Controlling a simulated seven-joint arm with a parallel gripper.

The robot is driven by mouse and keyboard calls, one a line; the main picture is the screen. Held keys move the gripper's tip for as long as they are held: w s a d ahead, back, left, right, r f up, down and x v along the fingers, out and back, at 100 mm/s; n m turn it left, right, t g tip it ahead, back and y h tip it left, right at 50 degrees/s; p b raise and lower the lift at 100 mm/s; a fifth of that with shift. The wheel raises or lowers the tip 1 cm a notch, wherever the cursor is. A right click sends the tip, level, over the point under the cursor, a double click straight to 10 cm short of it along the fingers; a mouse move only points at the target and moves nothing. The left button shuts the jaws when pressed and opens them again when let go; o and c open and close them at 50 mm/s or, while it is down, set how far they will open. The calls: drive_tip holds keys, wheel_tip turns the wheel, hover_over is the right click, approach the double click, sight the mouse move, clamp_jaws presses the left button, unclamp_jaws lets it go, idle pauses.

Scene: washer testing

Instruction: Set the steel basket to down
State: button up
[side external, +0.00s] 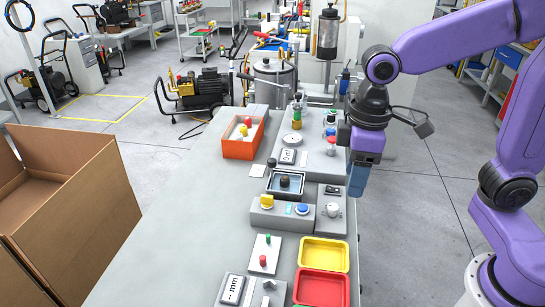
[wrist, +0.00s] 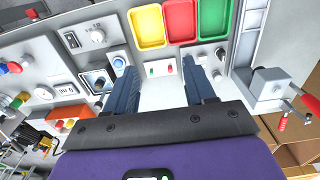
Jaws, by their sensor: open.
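A small rectangular tank (side external: 272,188) with a pale blue inside sits on the bench, and a dark round piece (side external: 285,181) stands in its middle. This may be the steel basket, but it is too small to tell whether it is up or down. The tank also shows in the wrist view (wrist: 96,78), left of my fingers. My gripper (side external: 357,188) is open and empty, pointing down above the bench's right side, to the right of the tank and apart from it. In the wrist view its two blue fingers (wrist: 160,72) are spread wide.
A control block with a yellow knob (side external: 267,202) and blue button stands just in front of the tank. An orange bin (side external: 240,150) lies behind left; yellow (side external: 325,253) and red (side external: 322,288) trays lie at the front. The bench's left side (side external: 190,210) is clear.

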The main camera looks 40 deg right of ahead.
drive_tip(key=w+a+r+m, duration=0.2)
drive_tip(key=w+a, duration=0.1)
drive_tip(key=w, duration=0.7)
drive_tip(key=m, duration=0.7)
hover_over(272, 160)
wheel_tip(272, 160, down, 18)
drive_tip(key=shift+f, duration=0.15)
